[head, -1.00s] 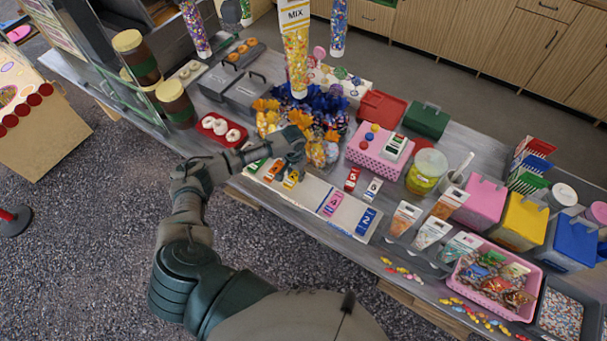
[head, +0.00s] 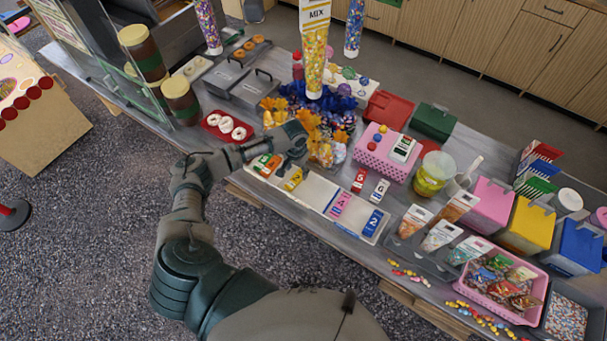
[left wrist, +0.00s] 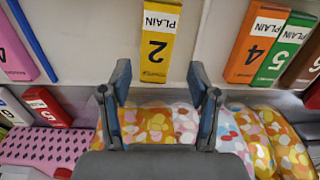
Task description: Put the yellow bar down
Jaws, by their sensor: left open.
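The yellow bar (head: 293,179), marked PLAIN 2, lies on the white board (head: 313,194) near the counter's front edge. In the left wrist view the yellow bar (left wrist: 159,42) lies just beyond the fingertips, between their lines. My left gripper (head: 301,143) is open and empty, above and behind the bar in the head view. Its two fingers (left wrist: 158,82) stand apart in the left wrist view and appear clear of the bar. My right gripper is not in view.
An orange bar (head: 273,167) and a green bar (head: 260,162) lie left of the yellow one. A pink bar (head: 340,205) and blue bar (head: 374,222) lie at the board's right. Wrapped sweet bags (head: 326,153) stand close by the gripper.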

